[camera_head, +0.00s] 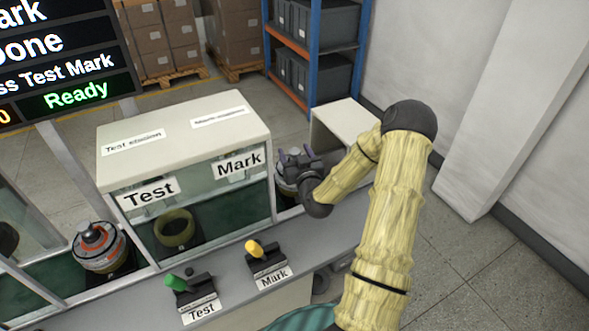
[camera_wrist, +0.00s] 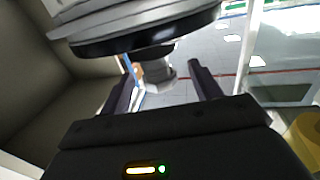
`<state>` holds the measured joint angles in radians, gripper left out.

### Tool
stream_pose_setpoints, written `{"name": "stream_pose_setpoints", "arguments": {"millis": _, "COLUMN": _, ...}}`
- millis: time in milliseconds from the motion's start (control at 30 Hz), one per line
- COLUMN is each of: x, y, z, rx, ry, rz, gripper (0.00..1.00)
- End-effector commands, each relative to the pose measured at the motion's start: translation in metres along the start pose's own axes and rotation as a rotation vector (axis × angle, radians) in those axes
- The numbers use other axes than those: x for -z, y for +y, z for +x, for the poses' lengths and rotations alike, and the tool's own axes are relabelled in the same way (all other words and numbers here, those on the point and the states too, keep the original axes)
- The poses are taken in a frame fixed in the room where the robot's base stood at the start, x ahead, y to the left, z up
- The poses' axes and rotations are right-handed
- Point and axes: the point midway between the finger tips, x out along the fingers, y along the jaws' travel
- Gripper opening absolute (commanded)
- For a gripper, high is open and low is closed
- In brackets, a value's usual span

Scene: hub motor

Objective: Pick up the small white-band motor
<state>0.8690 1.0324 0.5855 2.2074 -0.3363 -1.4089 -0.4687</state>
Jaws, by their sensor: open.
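A motor (camera_head: 284,187) stands to the right of the test station, mostly hidden behind my gripper (camera_head: 296,160) in the head view. In the wrist view a grey motor with a dark rim (camera_wrist: 150,35) fills the top, and its short shaft (camera_wrist: 158,75) points down between the two fingers. My gripper (camera_wrist: 163,78) is open, with a finger on each side of the shaft; I cannot tell whether either touches it. Another motor (camera_head: 99,252), with white and orange-red bands and a dark top, sits at the left of the station. Which one is small with a white band is unclear.
The white-topped station (camera_head: 190,135) labelled Test and Mark has glass sides and a dark ring (camera_head: 174,230) inside. A green lever (camera_head: 177,283) and a yellow lever (camera_head: 254,248) stand in front. A white box (camera_head: 345,118) is close behind my gripper. A screen reads Ready.

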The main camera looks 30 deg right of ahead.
Motion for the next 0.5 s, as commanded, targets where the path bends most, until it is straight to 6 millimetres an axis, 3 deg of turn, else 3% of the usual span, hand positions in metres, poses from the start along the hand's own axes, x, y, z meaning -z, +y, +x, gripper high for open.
{"name": "stream_pose_setpoints", "arguments": {"millis": 200, "x": 0.000, "y": 0.000, "z": 0.023, "rx": -0.001, "ry": 0.000, "rz": 0.000, "gripper": 0.63}}
{"name": "stream_pose_setpoints", "arguments": {"millis": 500, "x": 0.000, "y": 0.000, "z": 0.025, "rx": 0.000, "ry": -0.001, "rz": -0.001, "gripper": 0.63}}
